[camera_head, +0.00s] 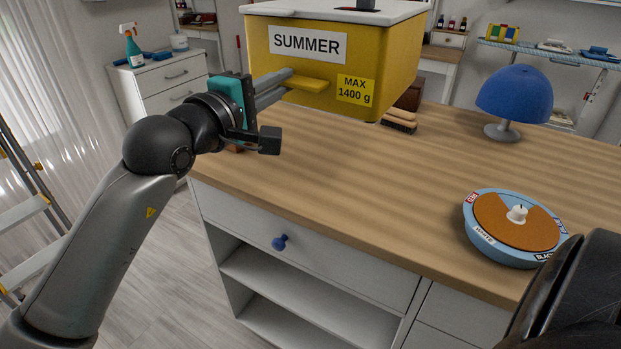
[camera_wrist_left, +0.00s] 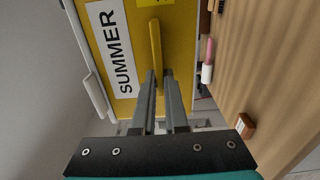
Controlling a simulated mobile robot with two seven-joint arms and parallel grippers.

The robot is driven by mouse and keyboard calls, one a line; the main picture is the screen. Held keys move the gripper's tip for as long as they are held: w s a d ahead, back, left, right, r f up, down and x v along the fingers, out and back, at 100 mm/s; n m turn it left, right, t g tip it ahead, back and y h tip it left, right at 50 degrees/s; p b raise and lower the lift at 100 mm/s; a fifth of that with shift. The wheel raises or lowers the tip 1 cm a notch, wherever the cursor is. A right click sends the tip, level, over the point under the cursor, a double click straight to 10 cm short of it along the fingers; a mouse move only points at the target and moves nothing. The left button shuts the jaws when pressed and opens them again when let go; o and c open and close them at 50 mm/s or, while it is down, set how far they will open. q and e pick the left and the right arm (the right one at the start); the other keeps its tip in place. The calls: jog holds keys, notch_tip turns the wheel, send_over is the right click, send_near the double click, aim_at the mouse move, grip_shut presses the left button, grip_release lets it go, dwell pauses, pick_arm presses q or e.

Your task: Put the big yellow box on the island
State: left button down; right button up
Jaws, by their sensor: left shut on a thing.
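The big yellow box (camera_head: 341,62) has a white lid, a SUMMER label and a MAX 1400 g label. My left gripper (camera_head: 287,82) is shut on the box's yellow front handle. The box appears held above the left back part of the wooden-topped island (camera_head: 330,185). In the left wrist view, the two fingers (camera_wrist_left: 161,92) are on either side of the handle, with the yellow box (camera_wrist_left: 178,45) beyond. I cannot tell whether the box touches anything below. My right gripper is not in view; a dark arm part shows at the lower right.
A blue dome lamp (camera_head: 514,96), a brush (camera_head: 400,122) and a round blue dial tray (camera_head: 515,228) stand on the island. The front middle of the top is clear. A ladder (camera_head: 30,195) stands at the left. A white drawer unit (camera_head: 160,82) stands behind.

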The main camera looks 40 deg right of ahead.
pick_arm(q)
jog(key=shift+f+b, duration=2.45)
jog(key=shift+f, duration=5.9)
jog(key=shift+f+b, duration=0.3)
jog(key=shift+f, duration=0.45)
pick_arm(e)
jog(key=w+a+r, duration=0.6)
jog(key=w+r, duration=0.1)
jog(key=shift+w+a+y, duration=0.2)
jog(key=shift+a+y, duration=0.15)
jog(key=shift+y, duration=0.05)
pick_arm(q)
jog(key=shift+f, duration=0.1)
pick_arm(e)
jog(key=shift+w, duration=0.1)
pick_arm(q)
jog(key=c, duration=1.3)
grip_release()
jog(key=shift+a+f, duration=0.1)
jog(key=shift+f, duration=0.1)
jog(key=o, duration=0.4)
jog(key=shift+c, duration=0.2)
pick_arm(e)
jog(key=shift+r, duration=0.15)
pick_arm(q)
jog(key=shift+r, duration=0.1)
